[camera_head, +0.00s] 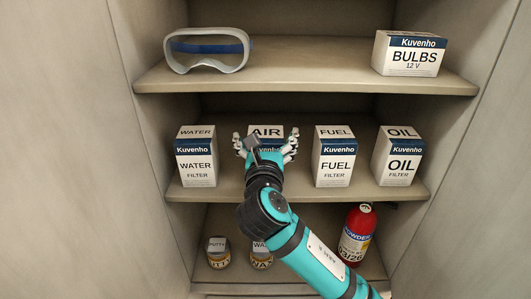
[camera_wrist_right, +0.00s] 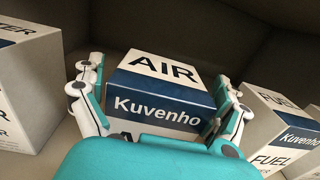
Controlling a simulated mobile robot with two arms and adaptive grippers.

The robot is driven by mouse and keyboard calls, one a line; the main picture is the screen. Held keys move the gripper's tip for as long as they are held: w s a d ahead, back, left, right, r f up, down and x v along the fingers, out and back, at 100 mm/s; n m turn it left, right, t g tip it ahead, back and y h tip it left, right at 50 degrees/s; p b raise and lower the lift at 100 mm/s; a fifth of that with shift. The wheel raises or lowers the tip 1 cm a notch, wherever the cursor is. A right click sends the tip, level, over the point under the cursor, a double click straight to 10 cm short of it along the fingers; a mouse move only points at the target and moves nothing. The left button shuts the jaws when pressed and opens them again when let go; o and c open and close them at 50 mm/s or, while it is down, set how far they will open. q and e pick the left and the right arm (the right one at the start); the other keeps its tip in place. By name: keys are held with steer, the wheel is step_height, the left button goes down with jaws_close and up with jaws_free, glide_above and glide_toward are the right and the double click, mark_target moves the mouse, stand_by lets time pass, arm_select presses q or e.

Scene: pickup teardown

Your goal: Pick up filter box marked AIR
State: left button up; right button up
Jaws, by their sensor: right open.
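The filter box marked AIR (camera_head: 266,131) stands on the middle shelf (camera_head: 300,194), between the WATER and FUEL boxes. It is white with a dark blue Kuvenho band. My right gripper (camera_head: 266,143) is in front of it and hides most of its lower front in the head view. In the right wrist view the AIR box (camera_wrist_right: 160,88) sits between the spread fingers of my right gripper (camera_wrist_right: 158,105). The fingers are open, one on each side of the box; I cannot tell whether either touches it. My left gripper is not in view.
The WATER box (camera_head: 196,160) stands to the left, the FUEL box (camera_head: 333,160) close to the right, and the OIL box (camera_head: 399,160) farther right. Goggles (camera_head: 206,66) and a BULBS box (camera_head: 409,56) are on the upper shelf. Tins (camera_head: 218,254) and a red extinguisher (camera_head: 356,234) stand below.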

steer(key=c, duration=1.5)
steer(key=shift+o, duration=0.2)
steer(key=shift+r, duration=0.1)
steer(key=shift+r, duration=0.1)
